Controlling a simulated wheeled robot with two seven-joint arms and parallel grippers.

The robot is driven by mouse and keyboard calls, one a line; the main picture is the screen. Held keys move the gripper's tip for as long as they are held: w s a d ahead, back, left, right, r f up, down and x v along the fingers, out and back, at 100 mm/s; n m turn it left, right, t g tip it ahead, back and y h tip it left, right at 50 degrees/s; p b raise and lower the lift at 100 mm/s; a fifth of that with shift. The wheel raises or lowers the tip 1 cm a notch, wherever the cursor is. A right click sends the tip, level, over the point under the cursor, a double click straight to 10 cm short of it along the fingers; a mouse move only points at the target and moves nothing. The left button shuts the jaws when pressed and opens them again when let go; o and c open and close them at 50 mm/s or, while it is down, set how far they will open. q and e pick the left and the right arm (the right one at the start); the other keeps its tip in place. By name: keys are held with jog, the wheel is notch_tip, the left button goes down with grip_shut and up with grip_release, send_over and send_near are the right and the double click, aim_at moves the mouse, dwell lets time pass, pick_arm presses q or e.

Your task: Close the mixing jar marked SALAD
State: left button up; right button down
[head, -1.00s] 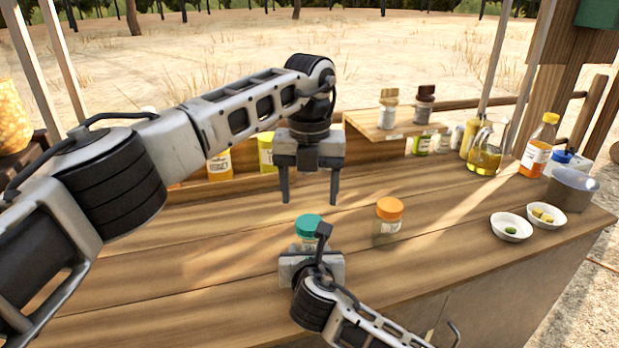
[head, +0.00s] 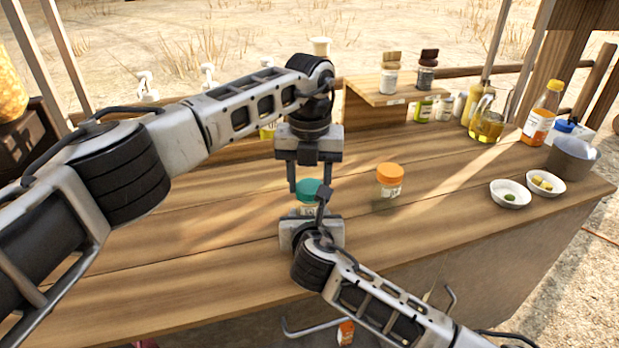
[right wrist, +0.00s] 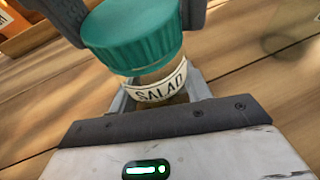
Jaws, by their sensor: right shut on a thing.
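The jar marked SALAD (right wrist: 160,88) stands upright on the counter and also shows in the head view (head: 307,211). Its teal lid (right wrist: 133,38) sits on top; I cannot tell how tight it is. My right gripper (head: 321,208) is shut on the jar's body, below the lid. My left gripper (head: 310,180) points down from above, with one finger on each side of the teal lid. I cannot tell whether those fingers press on the lid.
An orange-lidded jar (head: 389,180) stands close by on the right. Two white bowls (head: 510,194) (head: 545,183), a glass jug (head: 489,118) and a bottle (head: 541,112) stand farther right. A raised shelf (head: 385,92) holds two small jars. The counter's left front is clear.

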pick_arm(q)
jog(key=m, duration=0.8)
jog(key=o, duration=1.1)
jog(key=shift+r, duration=2.25)
jog(key=shift+c, duration=0.6)
